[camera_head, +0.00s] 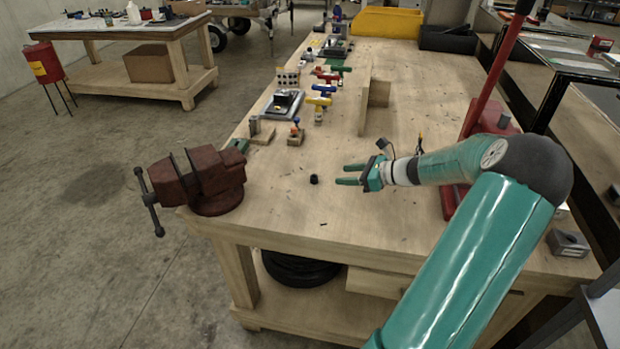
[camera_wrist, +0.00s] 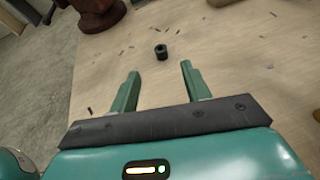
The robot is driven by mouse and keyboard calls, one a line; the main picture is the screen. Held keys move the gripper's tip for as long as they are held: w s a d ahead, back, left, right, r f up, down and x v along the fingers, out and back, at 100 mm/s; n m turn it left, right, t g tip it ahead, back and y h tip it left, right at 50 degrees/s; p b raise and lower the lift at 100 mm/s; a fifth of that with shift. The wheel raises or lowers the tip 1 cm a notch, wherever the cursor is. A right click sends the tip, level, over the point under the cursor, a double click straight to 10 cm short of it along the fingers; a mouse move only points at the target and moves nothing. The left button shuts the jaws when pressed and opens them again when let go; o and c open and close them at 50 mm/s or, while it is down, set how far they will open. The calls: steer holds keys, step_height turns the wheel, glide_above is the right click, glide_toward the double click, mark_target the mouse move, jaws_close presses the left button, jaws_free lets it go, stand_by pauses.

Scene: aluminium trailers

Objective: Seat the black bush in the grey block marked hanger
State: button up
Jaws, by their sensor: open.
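The black bush (camera_head: 314,179) stands by itself on the bare wooden bench top, and its open hole shows in the wrist view (camera_wrist: 161,51). My gripper (camera_head: 342,174) is open and empty, low over the bench to the right of the bush. In the wrist view the bush lies just beyond my fingertips (camera_wrist: 160,70), roughly between their lines and touching neither finger. A grey block (camera_head: 568,243) with a dark opening sits at the bench's near right corner; I cannot read any marking on it, so I cannot tell whether it is the hanger.
A red vise (camera_head: 205,178) is clamped at the left bench edge. A red stand (camera_head: 475,135) rises beside my arm. A wooden upright (camera_head: 365,100), coloured T-handled tools (camera_head: 319,101) and a grey fixture (camera_head: 284,103) stand farther back. Small dark scraps lie around the bush.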

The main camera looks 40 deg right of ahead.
mark_target(315, 177)
steer(key=x, duration=0.4)
steer(key=shift+w+f, duration=0.3)
steer(key=shift+x, duration=2.75)
steer(key=shift+a, duration=0.1)
jaws_close()
